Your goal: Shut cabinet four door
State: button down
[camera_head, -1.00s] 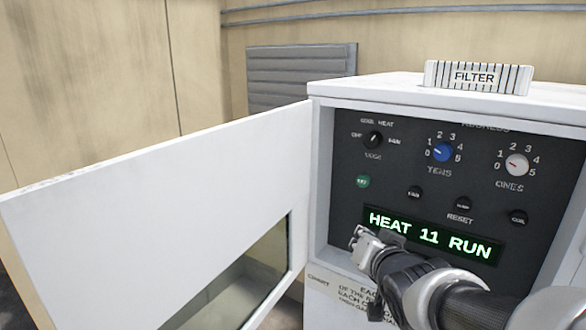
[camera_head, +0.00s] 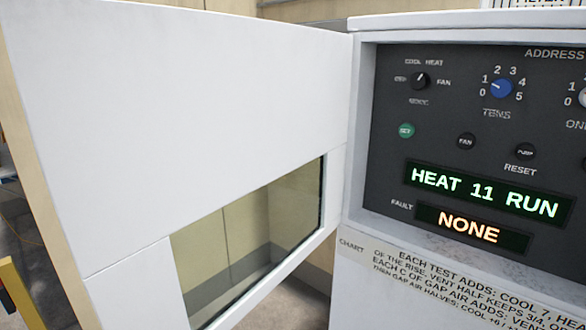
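The white cabinet door (camera_head: 190,110) stands wide open, hinged on the left side of the white cabinet (camera_head: 400,275). A window (camera_head: 265,240) is set low in the door. The cabinet's dark control panel (camera_head: 390,165) is exposed, with knobs, small buttons and two lit displays. The upper display (camera_head: 487,190) reads HEAT 11 RUN, and the lower one (camera_head: 471,226) reads NONE beside the word FAULT. No cabinet number shows. My gripper is not in view.
A chart label (camera_head: 450,265) is on the cabinet front below the panel. A yellow post or rail (camera_head: 18,292) stands at the lower left, left of the door. A tan wall shows behind the door and cabinet.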

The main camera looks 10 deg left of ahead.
aim_at(145, 122)
jog(key=j+z, duration=0.35)
jog(key=k+j+z, duration=0.1)
jog(key=j+z, duration=0.2)
jog(key=k+j+z, duration=0.15)
jog(key=j+z, duration=0.2)
jog(key=k+j, duration=0.2)
jog(key=j, duration=0.15)
jog(key=k+j, duration=0.15)
jog(key=j, duration=0.25)
jog(key=k+j+z, duration=0.1)
jog(key=j, duration=0.25)
jog(key=k+j, duration=0.3)
jog(key=j+z, duration=0.05)
jog(key=j, duration=0.05)
